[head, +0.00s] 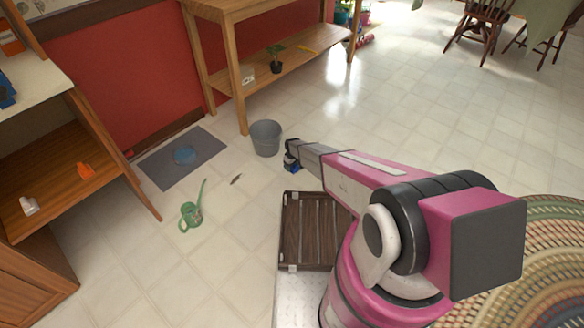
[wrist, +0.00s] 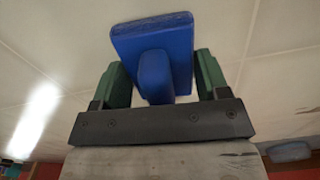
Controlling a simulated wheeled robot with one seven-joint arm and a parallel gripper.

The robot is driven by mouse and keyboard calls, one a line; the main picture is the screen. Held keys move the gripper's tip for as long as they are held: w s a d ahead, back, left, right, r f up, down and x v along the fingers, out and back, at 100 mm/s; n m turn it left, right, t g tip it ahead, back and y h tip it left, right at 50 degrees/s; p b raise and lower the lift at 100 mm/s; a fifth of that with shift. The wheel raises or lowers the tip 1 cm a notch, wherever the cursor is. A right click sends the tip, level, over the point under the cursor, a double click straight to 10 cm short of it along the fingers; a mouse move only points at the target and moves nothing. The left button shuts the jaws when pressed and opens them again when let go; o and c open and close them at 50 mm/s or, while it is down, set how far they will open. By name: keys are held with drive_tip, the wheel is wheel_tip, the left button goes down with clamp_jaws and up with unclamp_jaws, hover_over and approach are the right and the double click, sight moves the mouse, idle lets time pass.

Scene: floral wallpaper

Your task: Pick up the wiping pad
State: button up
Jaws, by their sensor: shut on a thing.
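The wiping pad (wrist: 152,35) is a blue block with a blue grip piece on it. In the wrist view, its grip piece sits between the two green fingers of my gripper (wrist: 160,72), which is shut on it. In the head view, my gripper (head: 291,159) is at the far end of my pink arm, above the floor just right of a grey bucket. A small blue part of the pad (head: 290,166) shows there, and the rest is hidden by the gripper.
The grey bucket (head: 265,138) stands close left of my gripper. A green watering can (head: 191,212) and a dark mat (head: 160,168) with a flat blue item (head: 185,155) lie further left. A wooden table (head: 235,70) stands behind. Open tiled floor (head: 420,110) lies at the right.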

wheel_tip(320, 180, up, 4)
drive_tip(key=shift+s+r, duration=0.1)
drive_tip(key=shift+r, duration=0.05)
drive_tip(key=s+a+r, duration=0.3)
drive_tip(key=a+r, duration=0.3)
drive_tip(key=a, duration=0.5)
drive_tip(key=shift+s+r, duration=0.3)
drive_tip(key=shift+r, duration=0.1)
